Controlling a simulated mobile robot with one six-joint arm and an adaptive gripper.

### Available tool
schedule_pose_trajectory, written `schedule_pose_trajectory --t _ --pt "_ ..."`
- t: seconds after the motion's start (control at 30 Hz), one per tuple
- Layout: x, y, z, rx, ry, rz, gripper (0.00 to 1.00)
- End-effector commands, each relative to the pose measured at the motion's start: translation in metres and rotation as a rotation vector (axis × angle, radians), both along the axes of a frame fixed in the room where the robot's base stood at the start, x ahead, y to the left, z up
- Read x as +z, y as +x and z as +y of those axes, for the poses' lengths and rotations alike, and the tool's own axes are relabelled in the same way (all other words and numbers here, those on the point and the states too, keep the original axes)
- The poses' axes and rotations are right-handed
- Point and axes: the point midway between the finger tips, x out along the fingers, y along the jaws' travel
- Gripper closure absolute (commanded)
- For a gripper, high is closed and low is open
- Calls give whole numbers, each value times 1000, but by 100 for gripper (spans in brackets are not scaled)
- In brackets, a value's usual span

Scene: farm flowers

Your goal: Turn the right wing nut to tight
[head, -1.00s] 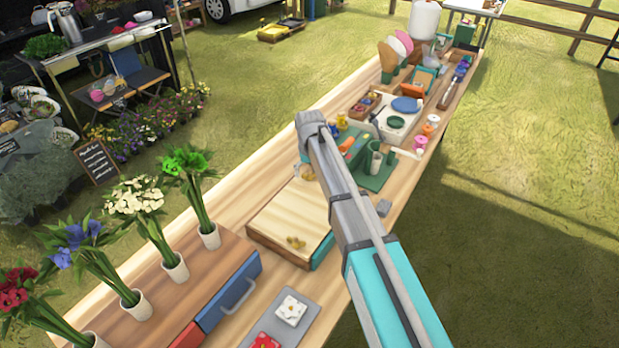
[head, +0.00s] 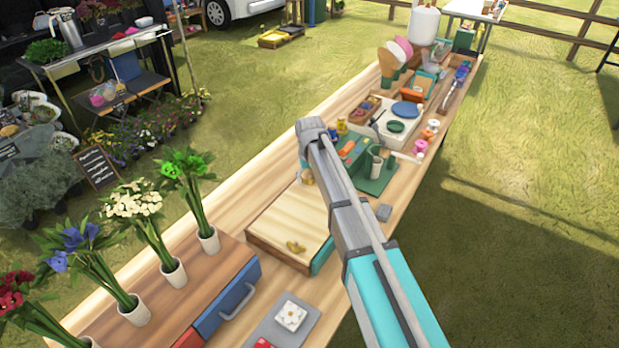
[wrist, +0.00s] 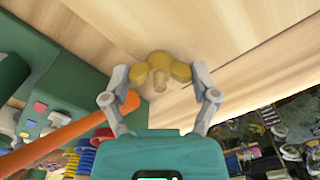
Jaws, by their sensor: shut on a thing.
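A yellow wing nut (wrist: 160,68) with rounded wings stands on a pale wooden board (wrist: 225,50) in the wrist view. Its stem end points towards the camera. My gripper (wrist: 162,80) is shut on this wing nut, with one grey finger against each side. In the head view, the wooden press board (head: 292,218) lies on the bench, and another yellow wing nut (head: 296,247) sits near its front edge, free of the gripper. My arm hides most of the gripper and the held nut there. How tight the nut is cannot be told.
A green stand (head: 376,180) with a cup is just right of my arm. An orange bar (wrist: 70,132) passes close to the left finger in the wrist view. Vases of flowers (head: 208,240) and a blue-fronted drawer (head: 230,295) stand at the left and front.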

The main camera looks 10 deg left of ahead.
Motion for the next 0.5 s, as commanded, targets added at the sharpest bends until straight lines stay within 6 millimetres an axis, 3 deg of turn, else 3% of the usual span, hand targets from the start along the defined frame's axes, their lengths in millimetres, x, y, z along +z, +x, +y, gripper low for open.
schedule_pose_trajectory --t 0.5 --pt "0 0 0 -126 0 1 71"
